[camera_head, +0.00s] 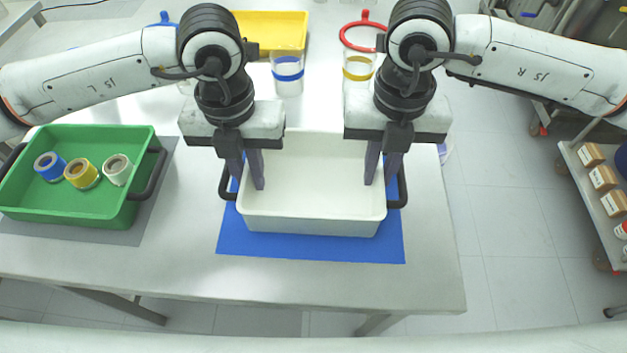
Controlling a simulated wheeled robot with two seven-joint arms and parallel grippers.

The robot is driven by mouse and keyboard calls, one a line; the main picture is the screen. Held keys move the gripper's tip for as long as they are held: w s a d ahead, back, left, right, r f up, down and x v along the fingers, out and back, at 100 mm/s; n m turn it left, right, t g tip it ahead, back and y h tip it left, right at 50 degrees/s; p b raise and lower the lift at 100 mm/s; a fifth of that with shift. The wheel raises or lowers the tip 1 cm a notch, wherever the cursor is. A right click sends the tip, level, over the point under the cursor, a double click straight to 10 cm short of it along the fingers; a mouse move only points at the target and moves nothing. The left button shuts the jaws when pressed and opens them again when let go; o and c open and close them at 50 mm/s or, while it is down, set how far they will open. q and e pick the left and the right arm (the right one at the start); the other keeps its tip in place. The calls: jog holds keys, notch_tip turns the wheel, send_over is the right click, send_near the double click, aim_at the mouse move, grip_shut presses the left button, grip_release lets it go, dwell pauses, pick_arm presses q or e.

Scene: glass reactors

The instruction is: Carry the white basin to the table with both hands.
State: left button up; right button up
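The white basin (310,222) stands upright and empty on a blue mat (310,247) on the grey table (432,250). It has a dark handle on its left and right ends. My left gripper (246,170) points down at the left end, with its fingers close together across the rim by the handle. My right gripper (382,168) is placed the same way at the right end. Both look shut on the basin's ends, one finger inside each. The gripper bodies hide part of the basin's far corners.
A green crate (75,213) with blue, yellow and white-topped pieces stands at the left. Behind the basin are two glass vessels, one blue-banded (288,75) and one yellow-banded (357,68), and a yellow tray (268,30). A shelf cart (585,185) stands at right beyond clear floor.

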pick_arm(q)
grip_shut()
pick_arm(e)
grip_shut()
